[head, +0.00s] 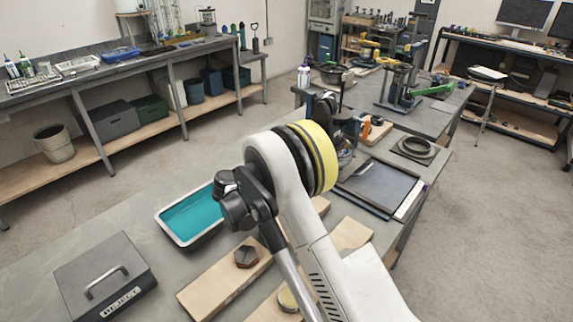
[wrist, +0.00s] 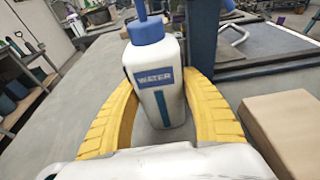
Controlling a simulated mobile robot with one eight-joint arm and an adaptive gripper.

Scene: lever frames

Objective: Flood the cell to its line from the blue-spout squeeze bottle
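A white squeeze bottle (wrist: 160,95) with a blue cap and blue spout stands upright in the wrist view. Its blue label reads WATER, and a dark vertical strip runs below it. The yellow fingers of my gripper (wrist: 160,82) flank the bottle on both sides, with their tips close to its sides. Gaps show between bottle and fingers lower down. I cannot tell whether the tips press on it. The bottle's spout tip is cut off by the top of the picture. In the head view my arm hides the gripper and this bottle. I cannot make out the cell in either view.
A tray of teal liquid (head: 192,217), a grey REJECT box (head: 105,278) and a wooden board (head: 215,285) with a dark hexagonal piece (head: 246,257) lie on the near bench. A dark flat panel (head: 380,187) lies to the right. A cardboard-coloured block (wrist: 285,130) is right of my gripper.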

